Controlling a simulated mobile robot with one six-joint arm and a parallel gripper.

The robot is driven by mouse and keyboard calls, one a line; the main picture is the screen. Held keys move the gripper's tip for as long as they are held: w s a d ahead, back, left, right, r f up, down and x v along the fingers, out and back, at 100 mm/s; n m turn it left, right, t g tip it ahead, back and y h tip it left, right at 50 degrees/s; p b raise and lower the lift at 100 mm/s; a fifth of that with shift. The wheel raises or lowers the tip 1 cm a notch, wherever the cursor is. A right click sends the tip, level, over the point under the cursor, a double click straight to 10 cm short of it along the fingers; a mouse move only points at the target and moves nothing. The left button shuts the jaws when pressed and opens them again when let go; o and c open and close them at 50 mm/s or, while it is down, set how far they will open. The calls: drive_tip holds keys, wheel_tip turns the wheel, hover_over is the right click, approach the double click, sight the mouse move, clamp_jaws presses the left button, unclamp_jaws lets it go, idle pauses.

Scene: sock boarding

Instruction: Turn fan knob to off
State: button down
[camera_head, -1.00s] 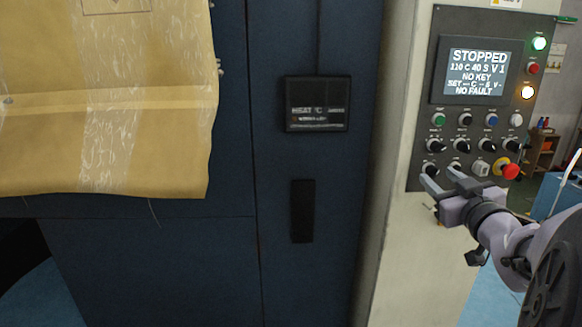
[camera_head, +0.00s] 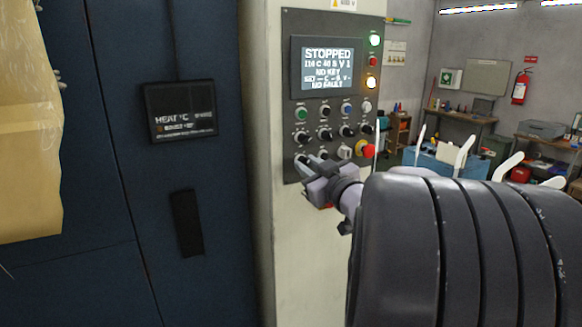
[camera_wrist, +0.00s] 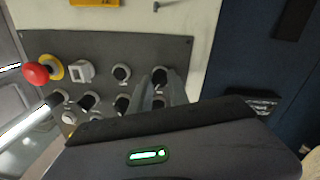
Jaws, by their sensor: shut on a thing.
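The control panel (camera_head: 331,22) is a dark plate with a lit screen (camera_head: 327,67) reading STOPPED, NO KEY and NO FAULT. Below it are rows of buttons and black knobs. My gripper (camera_head: 309,162) is at the panel's bottom left corner, shut on the bottom-left black knob. In the wrist view, my gripper (camera_wrist: 160,90) has one finger on each side of this knob (camera_wrist: 159,74). Its label is too small to read, so I cannot tell its setting. The fingers hide much of it in the head view.
A red emergency stop (camera_head: 368,151) and a white square switch (camera_head: 345,152) share the bottom row; the stop also shows in the wrist view (camera_wrist: 36,74). A dark blue cabinet (camera_head: 200,260) with a heat display (camera_head: 180,110) stands left. Workbenches lie behind right.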

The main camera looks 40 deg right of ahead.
drive_tip(key=shift+f+n, duration=0.1)
drive_tip(key=shift+n, duration=0.2)
drive_tip(key=shift+f+n+b, duration=0.1)
drive_tip(key=shift+n+b, duration=0.9)
drive_tip(key=shift+b, duration=0.2)
drive_tip(key=n+b, duration=0.3)
drive_tip(key=shift+n, duration=0.3)
drive_tip(key=n+b, duration=0.3)
drive_tip(key=n, duration=0.2)
drive_tip(key=shift+n, duration=0.3)
drive_tip(key=c, duration=1.3)
unclamp_jaws()
drive_tip(key=shift+o, duration=0.2)
